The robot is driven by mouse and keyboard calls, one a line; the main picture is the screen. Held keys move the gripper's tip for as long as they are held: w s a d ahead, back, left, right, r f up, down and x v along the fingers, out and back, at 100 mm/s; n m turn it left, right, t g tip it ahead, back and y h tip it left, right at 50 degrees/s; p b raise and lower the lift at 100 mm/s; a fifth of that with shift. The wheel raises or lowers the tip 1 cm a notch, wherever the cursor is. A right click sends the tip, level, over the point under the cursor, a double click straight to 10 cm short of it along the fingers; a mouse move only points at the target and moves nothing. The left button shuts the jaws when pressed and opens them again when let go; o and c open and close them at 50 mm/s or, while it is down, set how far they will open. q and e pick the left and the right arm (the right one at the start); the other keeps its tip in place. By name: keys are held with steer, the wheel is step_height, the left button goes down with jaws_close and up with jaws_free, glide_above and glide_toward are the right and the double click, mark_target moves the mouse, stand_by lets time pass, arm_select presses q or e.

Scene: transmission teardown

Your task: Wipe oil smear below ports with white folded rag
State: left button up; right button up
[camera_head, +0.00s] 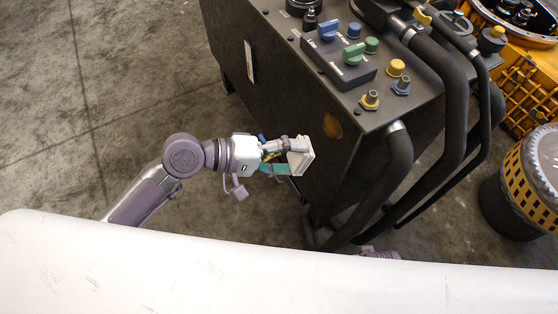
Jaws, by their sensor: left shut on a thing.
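The white folded rag (301,158) is held in my left gripper (285,153), which is shut on it. The rag is at the front face of the dark cabinet (262,90), just left of and below a brown-orange oil smear (332,126). I cannot tell whether the rag touches the cabinet face. The ports (370,100) stand on the cabinet's top edge above the smear, some with yellow and blue collars. A small purple part of my right arm shows at the bottom edge of the cabinet, but its gripper is not visible.
Thick black hoses (398,165) run down the cabinet's right side. A control block (338,62) with blue and green levers sits on top. A barrel (536,180) and yellow machinery (530,85) stand at right. The concrete floor at left is clear.

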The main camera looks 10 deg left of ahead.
mark_target(325, 122)
arm_select(q)
steer(key=shift+w+d+f+n+t+h+b, duration=0.35)
steer(key=shift+w+n+t+b, duration=0.3)
steer(key=shift+w+t, duration=0.6)
steer(key=shift+w+d+f+n+t+h+b, duration=0.1)
steer(key=shift+w+d+f+n+t+b, duration=0.35)
steer(key=shift+w+t, duration=0.8)
steer(key=shift+w+d+f+n+t+h+b, duration=0.25)
steer(key=shift+w+d+n+t+b, duration=0.4)
steer(key=shift+w, duration=0.95)
arm_select(e)
steer(key=shift+x, duration=1.5)
arm_select(q)
steer(key=shift+a, duration=0.2)
arm_select(e)
steer(key=shift+d, duration=0.15)
arm_select(q)
steer(key=shift+w+d, duration=0.2)
steer(key=shift+d, duration=0.05)
steer(key=shift+w+d, duration=0.15)
steer(key=shift+d, duration=0.05)
arm_select(e)
steer(key=shift+s+f, duration=0.2)
steer(key=shift+f, duration=0.25)
arm_select(q)
steer(key=shift+w+d, duration=0.1)
arm_select(e)
steer(key=shift+w, duration=0.1)
